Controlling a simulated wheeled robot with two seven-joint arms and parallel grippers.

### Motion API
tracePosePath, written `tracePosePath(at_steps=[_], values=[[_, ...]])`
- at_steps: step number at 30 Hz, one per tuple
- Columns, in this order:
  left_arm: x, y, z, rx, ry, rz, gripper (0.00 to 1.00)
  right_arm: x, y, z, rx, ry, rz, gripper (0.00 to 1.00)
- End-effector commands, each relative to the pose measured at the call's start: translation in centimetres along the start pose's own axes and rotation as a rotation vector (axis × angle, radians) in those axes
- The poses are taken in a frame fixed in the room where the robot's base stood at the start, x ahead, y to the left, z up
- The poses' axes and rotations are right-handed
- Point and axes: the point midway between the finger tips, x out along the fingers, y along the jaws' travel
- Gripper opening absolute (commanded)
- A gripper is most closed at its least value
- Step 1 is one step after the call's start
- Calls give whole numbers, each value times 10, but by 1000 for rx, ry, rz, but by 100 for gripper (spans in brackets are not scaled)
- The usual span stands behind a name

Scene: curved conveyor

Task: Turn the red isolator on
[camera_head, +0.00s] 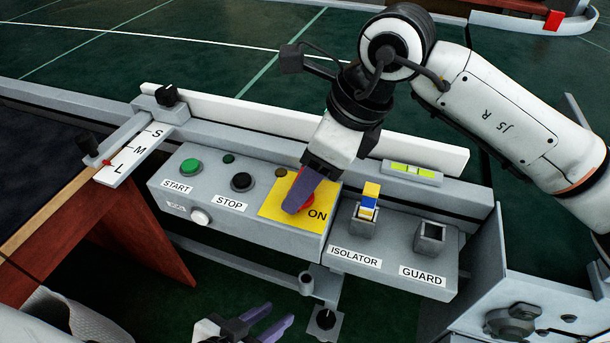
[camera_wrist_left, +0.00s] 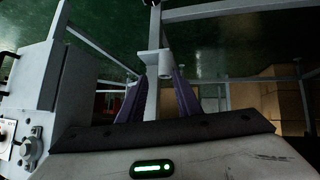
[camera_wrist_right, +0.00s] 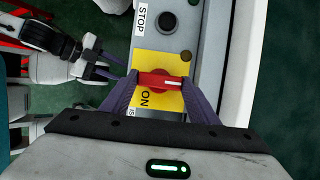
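The red isolator (camera_wrist_right: 160,81) is a rotary handle on a yellow plate (camera_head: 272,213) marked ON. In the right wrist view the handle lies crosswise, its white mark toward the right; the ON text is at the lower left of the handle. My right gripper (camera_wrist_right: 161,82) is over it, one purple finger at each end of the handle; whether both fingers press on it I cannot tell. In the head view the fingers partly hide the handle. My left gripper (camera_head: 277,326) is open and empty, low in front of the panel. It also shows in the left wrist view (camera_wrist_left: 160,78).
The grey panel carries a green start button (camera_head: 190,167), a black stop button (camera_head: 242,182) and a white button (camera_head: 201,217). The ISOLATOR socket (camera_head: 363,222), holding a blue-yellow piece, and the GUARD socket (camera_head: 430,238) stand to the right. A grey post (camera_head: 306,283) is near my left gripper.

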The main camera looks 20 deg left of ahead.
Motion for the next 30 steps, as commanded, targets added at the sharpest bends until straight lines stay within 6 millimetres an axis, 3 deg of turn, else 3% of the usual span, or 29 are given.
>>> tracePosePath(at_steps=[14, 20, 30], values=[[6, -1, 8, -5, -4, 0, 31, 1, 1, -1, 76, 0, -31, 32], [9, 0, 14, -17, 1, 7, 31, 3, 2, -1, 206, 1, -88, 32], [36, 12, 17, 18, -79, 61, 31, 4, 4, 0, 498, 0, -213, 32]])
